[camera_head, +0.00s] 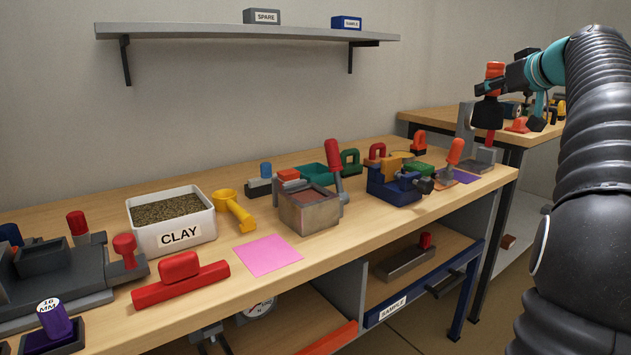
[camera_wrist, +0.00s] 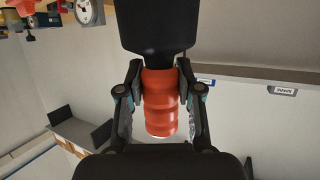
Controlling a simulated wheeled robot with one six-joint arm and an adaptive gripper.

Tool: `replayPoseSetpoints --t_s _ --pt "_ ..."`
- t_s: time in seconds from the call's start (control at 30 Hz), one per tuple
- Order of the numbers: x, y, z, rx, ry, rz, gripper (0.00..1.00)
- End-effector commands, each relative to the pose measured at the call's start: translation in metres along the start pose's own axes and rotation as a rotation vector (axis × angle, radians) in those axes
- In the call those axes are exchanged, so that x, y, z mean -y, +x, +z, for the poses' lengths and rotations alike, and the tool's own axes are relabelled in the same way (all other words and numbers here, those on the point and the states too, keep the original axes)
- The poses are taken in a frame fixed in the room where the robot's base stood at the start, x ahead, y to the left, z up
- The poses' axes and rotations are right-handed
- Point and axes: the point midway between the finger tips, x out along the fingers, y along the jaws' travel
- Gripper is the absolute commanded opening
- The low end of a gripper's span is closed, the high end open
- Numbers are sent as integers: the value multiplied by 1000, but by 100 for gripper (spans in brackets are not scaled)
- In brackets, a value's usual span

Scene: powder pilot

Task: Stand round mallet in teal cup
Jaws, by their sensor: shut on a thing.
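My gripper (camera_head: 493,88) is raised above the far right end of the bench. It is shut on the orange ribbed handle of a mallet (camera_head: 487,113) with a dark head. In the head view the handle points up and the dark head hangs below. In the wrist view my gripper (camera_wrist: 160,82) has one finger on each side of the orange handle, and the dark mallet head (camera_wrist: 157,25) fills the top. I cannot make out a teal cup for certain. A teal-green open container (camera_head: 314,174) stands at the back of the bench, partly hidden.
The bench carries a white CLAY bin (camera_head: 175,236), a metal box (camera_head: 308,214), a blue vise-like tool (camera_head: 396,185) and a yellow scoop (camera_head: 234,210). A pink sheet (camera_head: 268,249) lies flat near the front edge. A second bench (camera_head: 440,121) stands behind at right.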

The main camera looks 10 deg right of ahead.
Motion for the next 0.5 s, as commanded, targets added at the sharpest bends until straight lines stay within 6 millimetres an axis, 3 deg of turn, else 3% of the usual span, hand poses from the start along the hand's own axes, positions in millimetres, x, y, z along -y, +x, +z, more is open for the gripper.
replayPoseSetpoints --t_s 0.5 --pt "87 65 5 -2 -55 -150 0"
